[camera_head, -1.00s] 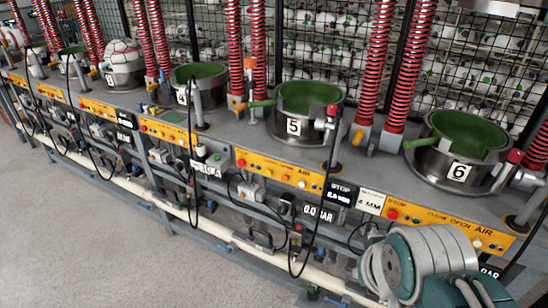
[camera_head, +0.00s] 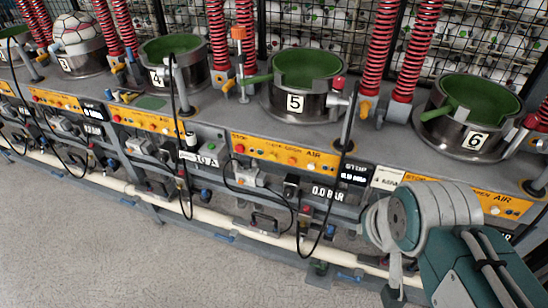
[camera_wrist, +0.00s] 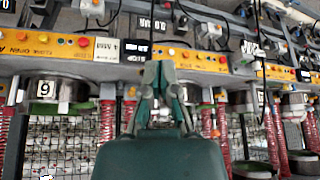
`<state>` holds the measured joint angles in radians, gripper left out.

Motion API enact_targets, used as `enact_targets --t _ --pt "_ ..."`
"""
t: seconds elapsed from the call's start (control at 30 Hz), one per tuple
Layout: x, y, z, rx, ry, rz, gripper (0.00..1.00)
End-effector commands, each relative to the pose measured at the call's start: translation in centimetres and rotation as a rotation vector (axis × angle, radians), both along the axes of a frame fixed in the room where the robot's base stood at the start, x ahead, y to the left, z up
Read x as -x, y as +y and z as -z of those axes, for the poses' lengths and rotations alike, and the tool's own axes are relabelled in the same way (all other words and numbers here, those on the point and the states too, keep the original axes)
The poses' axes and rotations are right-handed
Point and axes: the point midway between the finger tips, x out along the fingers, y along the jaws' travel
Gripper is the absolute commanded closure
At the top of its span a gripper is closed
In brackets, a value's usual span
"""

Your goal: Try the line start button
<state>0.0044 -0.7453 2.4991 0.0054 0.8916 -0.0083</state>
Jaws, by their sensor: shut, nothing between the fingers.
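A row of press stations stands on a long grey bench, with yellow button panels along its front edge. The panel below station 5 (camera_head: 285,152) carries several coloured buttons, and the panel by station 6 (camera_head: 490,201) is partly behind my arm. A grey box marked 10 A (camera_head: 207,160) sits between stations 4 and 5. I cannot tell which button is the line start button; the small lettering is unreadable. My gripper (camera_wrist: 158,66) is shut and empty in the wrist view, with panels beyond its tips. I see no contact with any button.
Black cables hang from posts in front of the panels. A pale pipe (camera_head: 225,225) runs low along the bench front. Red coiled springs (camera_head: 378,60) rise behind the drums. A ball (camera_head: 78,32) sits in station 3. The floor (camera_head: 90,240) in front is clear.

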Motion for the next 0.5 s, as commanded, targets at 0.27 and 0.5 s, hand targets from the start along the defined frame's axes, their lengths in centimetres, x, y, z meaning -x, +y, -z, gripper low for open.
enact_targets --t 0.27,0.5 --pt "-8.3 1.4 1.5 -0.037 -0.130 0.030 1.00" --pt "-17.3 4.2 4.5 -0.121 -0.303 0.047 1.00"
